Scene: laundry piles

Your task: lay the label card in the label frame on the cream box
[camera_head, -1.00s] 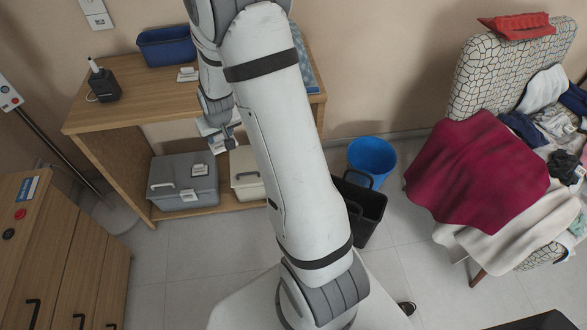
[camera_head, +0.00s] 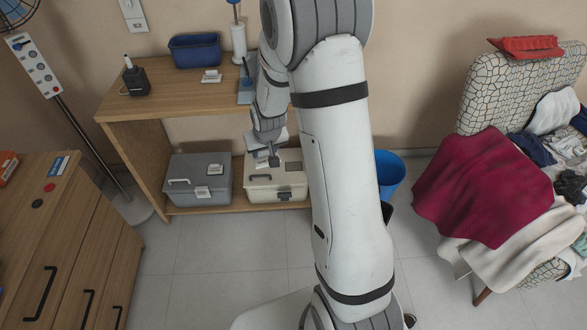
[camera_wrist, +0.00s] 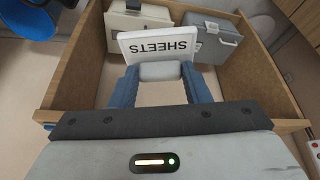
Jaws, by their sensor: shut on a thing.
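My gripper (camera_head: 273,157) is shut on the label card (camera_wrist: 158,47), a white card with "SHEETS" in dark letters, upside down in the wrist view. The card sticks out beyond the fingertips. The cream box (camera_head: 259,187) stands on the lower shelf, with a dark handle and dark latch. My gripper is over or in front of its lid in the head view; I cannot tell the gap. In the wrist view the cream box (camera_wrist: 151,15) is beyond the card and partly covered by it. I cannot make out its label frame.
A grey box (camera_head: 217,172) with a white label stands left of the cream box. The wooden shelf unit's top board (camera_head: 150,97) is above, its side panel (camera_head: 140,150) to the left. A blue bin (camera_head: 390,172) stands at the right. The floor in front is clear.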

